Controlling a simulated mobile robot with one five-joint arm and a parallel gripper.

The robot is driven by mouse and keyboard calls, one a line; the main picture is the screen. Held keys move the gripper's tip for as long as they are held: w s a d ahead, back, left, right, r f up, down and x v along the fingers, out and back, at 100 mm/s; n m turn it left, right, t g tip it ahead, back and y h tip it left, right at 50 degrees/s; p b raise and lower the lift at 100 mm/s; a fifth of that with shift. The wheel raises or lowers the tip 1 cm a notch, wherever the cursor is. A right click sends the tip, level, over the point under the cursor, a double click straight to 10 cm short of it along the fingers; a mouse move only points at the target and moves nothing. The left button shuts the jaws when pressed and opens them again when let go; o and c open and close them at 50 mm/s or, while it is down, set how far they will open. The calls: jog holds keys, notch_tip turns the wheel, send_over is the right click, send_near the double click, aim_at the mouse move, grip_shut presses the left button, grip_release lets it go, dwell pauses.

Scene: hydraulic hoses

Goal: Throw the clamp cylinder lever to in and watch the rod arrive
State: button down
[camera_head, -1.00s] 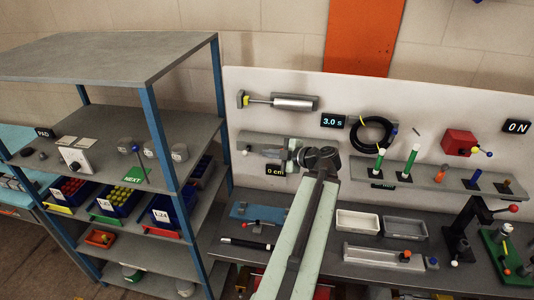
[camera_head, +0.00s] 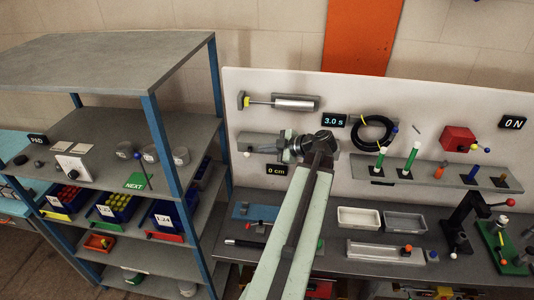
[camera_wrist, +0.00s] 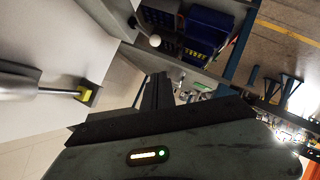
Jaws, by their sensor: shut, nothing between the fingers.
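The silver cylinder (camera_head: 295,102) is mounted high on the pale back panel. Its thin rod reaches left to a yellow-and-black end piece (camera_head: 244,100). In the wrist view the cylinder (camera_wrist: 18,87) and the yellow piece (camera_wrist: 87,93) are at the left. A white ball knob (camera_head: 247,154) is at the left end of the grey ledge below; I cannot tell for sure that it is the clamp lever. It also shows above the fingers in the wrist view (camera_wrist: 155,41). My gripper (camera_wrist: 157,88) is shut and empty, apart from the knob. In the head view my wrist partly hides the ledge.
A display reading 0 cm (camera_head: 276,170) is under the ledge, and one reading 3.0 s (camera_head: 334,120) is to the right. A shelf rack (camera_head: 150,140) with blue bins stands left. Trays (camera_head: 358,219) sit on the bench, and a hose coil (camera_head: 372,133) hangs right.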

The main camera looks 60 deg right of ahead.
aim_at(248, 153)
jog(key=w+d+f+b, duration=0.2)
jog(key=w+f+b, duration=0.3)
jog(key=w+f, duration=0.1)
jog(key=shift+w+d, duration=0.15)
jog(key=shift+w, duration=0.3)
